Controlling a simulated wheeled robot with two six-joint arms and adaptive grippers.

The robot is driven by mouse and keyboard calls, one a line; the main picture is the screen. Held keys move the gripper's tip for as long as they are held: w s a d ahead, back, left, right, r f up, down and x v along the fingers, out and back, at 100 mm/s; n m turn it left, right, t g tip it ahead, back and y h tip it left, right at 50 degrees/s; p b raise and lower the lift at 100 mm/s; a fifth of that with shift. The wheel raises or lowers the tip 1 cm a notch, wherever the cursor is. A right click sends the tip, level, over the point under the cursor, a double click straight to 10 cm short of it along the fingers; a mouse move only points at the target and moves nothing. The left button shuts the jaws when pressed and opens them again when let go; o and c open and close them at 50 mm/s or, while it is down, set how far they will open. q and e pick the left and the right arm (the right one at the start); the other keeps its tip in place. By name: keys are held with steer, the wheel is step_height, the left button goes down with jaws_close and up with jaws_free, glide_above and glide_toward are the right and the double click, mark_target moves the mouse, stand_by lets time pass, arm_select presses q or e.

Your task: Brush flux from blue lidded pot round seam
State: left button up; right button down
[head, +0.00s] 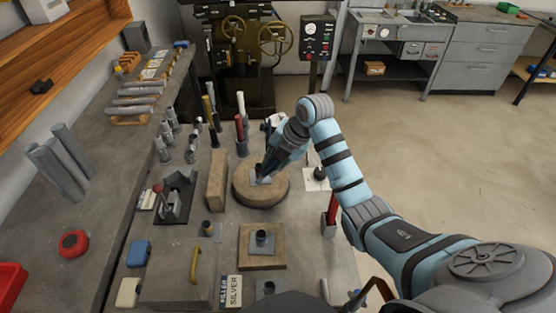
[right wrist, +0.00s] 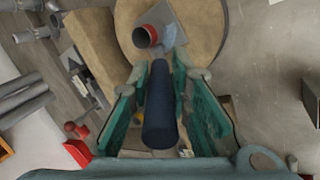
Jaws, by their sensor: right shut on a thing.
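My right gripper (head: 268,166) is shut on a dark blue cylindrical handle, which looks like the brush (right wrist: 160,115). Its pale far end, in the right wrist view, reaches toward a short tube with a red-brown rim (right wrist: 148,36). That tube stands on a small grey plate (right wrist: 172,32) on the round board (head: 245,195). I cannot tell whether the brush tip touches the seam. A small blue block-like object (head: 138,253) lies at the front left; I cannot tell whether it is the lidded pot. My left gripper is not in view.
A tan upright block (head: 216,180) stands left of the round board. A square board (head: 262,259) bears another plate and tube. Several tools stand in holders behind. A yellow-handled tool (head: 195,265) and a silver label card (head: 231,291) lie in front.

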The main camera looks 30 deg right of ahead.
steer(key=shift+w+a, duration=0.3)
steer(key=shift+a, duration=0.5)
steer(key=shift+s+d+p, duration=0.2)
steer(key=shift+d+p, duration=0.1)
steer(key=shift+d, duration=0.25)
steer(key=shift+s+d+p, duration=0.2)
steer(key=shift+d+p, duration=0.1)
steer(key=shift+d, duration=0.2)
steer(key=shift+w+a+p, duration=0.2)
steer(key=shift+a+p, duration=0.25)
steer(key=shift+a, duration=0.05)
steer(key=shift+w+a+p, duration=0.15)
steer(key=shift+a+p, duration=0.25)
steer(key=shift+a, duration=0.1)
steer(key=shift+s+d+p, duration=0.25)
steer(key=shift+s+d, duration=0.05)
steer(key=shift+d, duration=0.55)
steer(key=shift+s+d+p, duration=0.25)
steer(key=shift+s+d, duration=0.05)
steer(key=shift+d, duration=0.55)
steer(key=shift+s+d+p, duration=0.25)
steer(key=shift+s+d, duration=0.05)
steer(key=shift+d, duration=0.55)
